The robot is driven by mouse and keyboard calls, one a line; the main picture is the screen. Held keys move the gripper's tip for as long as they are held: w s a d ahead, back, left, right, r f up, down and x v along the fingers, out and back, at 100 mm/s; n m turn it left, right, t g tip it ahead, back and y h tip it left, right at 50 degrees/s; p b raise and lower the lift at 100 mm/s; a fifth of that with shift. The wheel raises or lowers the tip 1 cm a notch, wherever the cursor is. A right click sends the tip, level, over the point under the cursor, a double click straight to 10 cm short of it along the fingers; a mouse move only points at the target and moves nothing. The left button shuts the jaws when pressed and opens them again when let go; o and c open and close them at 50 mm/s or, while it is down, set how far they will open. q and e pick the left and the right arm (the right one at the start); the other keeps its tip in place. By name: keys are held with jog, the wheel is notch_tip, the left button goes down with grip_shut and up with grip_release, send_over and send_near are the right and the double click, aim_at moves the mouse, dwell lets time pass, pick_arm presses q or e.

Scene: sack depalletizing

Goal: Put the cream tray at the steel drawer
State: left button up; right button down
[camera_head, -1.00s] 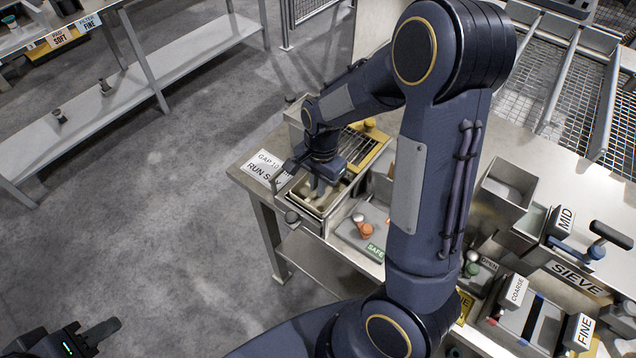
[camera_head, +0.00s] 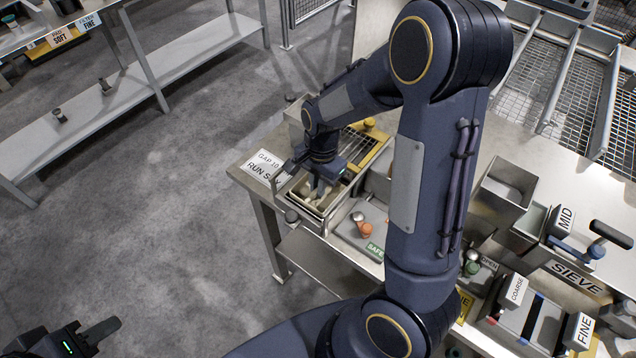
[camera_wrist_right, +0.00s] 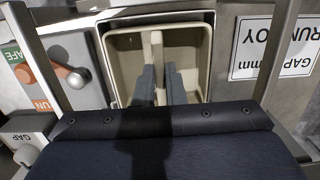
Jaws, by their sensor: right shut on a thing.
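The cream tray (camera_head: 316,198) sits inside the open steel drawer (camera_head: 329,218) at the near left corner of the steel bench. In the right wrist view the tray (camera_wrist_right: 122,75) has a raised divider across its middle, and the drawer's walls surround it. My right gripper (camera_head: 317,192) reaches down into the tray. It is shut on the tray's divider, with its fingers on either side of it (camera_wrist_right: 160,85). Whether the tray rests fully on the drawer floor cannot be told.
Sieve boxes labelled MID, COARSE and FINE crowd the right of the bench. The floor (camera_head: 190,230) on the left is clear.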

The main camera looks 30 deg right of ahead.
jog(key=shift+f, duration=0.5)
jog(key=c, duration=1.4)
grip_release()
jog(key=shift+c, duration=0.2)
jog(key=shift+r, duration=0.1)
jog(key=shift+w+d+r, duration=0.1)
jog(key=shift+d+r, duration=0.1)
jog(key=shift+r, duration=1.75)
jog(key=shift+w+d+r, duration=0.1)
jog(key=shift+d+r, duration=0.05)
jog(key=shift+r, duration=1.75)
jog(key=shift+s, duration=0.1)
